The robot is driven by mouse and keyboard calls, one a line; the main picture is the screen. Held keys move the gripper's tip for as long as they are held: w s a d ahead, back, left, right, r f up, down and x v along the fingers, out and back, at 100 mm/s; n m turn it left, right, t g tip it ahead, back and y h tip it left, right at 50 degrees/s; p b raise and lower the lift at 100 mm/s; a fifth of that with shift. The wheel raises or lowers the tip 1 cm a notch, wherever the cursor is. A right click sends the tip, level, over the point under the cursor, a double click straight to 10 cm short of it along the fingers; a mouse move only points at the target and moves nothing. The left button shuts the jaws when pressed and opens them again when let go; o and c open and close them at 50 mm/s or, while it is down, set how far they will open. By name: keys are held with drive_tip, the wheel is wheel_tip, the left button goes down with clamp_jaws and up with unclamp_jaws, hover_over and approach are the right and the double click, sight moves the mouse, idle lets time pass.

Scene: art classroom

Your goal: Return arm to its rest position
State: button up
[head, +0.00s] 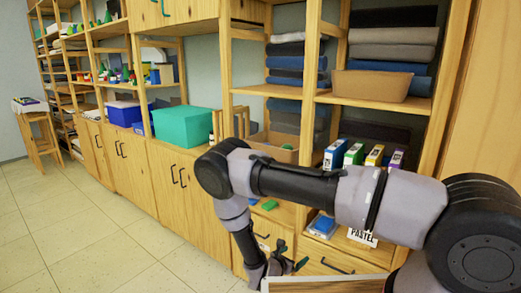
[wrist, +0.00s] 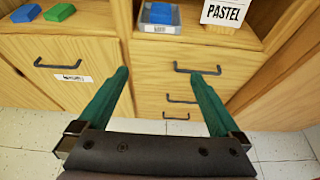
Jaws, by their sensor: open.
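My gripper (wrist: 160,100) shows in the wrist view with its two green fingers spread wide apart and nothing between them. It points at the wooden cabinet front (wrist: 150,95) with its drawers and dark handles. In the head view my gripper (head: 291,266) hangs low in front of the cabinet, below the shelf. My arm stretches across the right half of the head view, bent at the elbow, and hides part of the shelf and drawers behind it.
A green block (wrist: 60,12), a blue block (wrist: 26,13), a clear tray with a blue item (wrist: 160,14) and a PASTEL label (wrist: 225,12) are on the shelf above the drawers. A teal box (head: 188,126) stands on the counter. Tiled floor (head: 65,225) at left is clear.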

drive_tip(key=d+r+m+g, duration=0.3)
drive_tip(key=r+m, duration=0.3)
drive_tip(key=r, duration=0.6)
drive_tip(key=d+r+m+g, duration=0.35)
drive_tip(key=r+m, duration=0.35)
drive_tip(key=r, duration=0.4)
drive_tip(key=d+r+m+g, duration=0.3)
drive_tip(key=r+m, duration=0.3)
drive_tip(key=r, duration=0.6)
drive_tip(key=s+d+r+m+t+y, duration=0.1)
drive_tip(key=s+r+m+t+y, duration=0.2)
drive_tip(key=s+r, duration=0.7)
drive_tip(key=s+d+r+m+t+y, duration=0.2)
drive_tip(key=s+r+m+y, duration=0.4)
drive_tip(key=r, duration=1.1)
drive_tip(key=shift+s+m+t+y, duration=0.4)
drive_tip(key=shift+s+m+t, duration=0.05)
drive_tip(key=shift+s+m, duration=1.95)
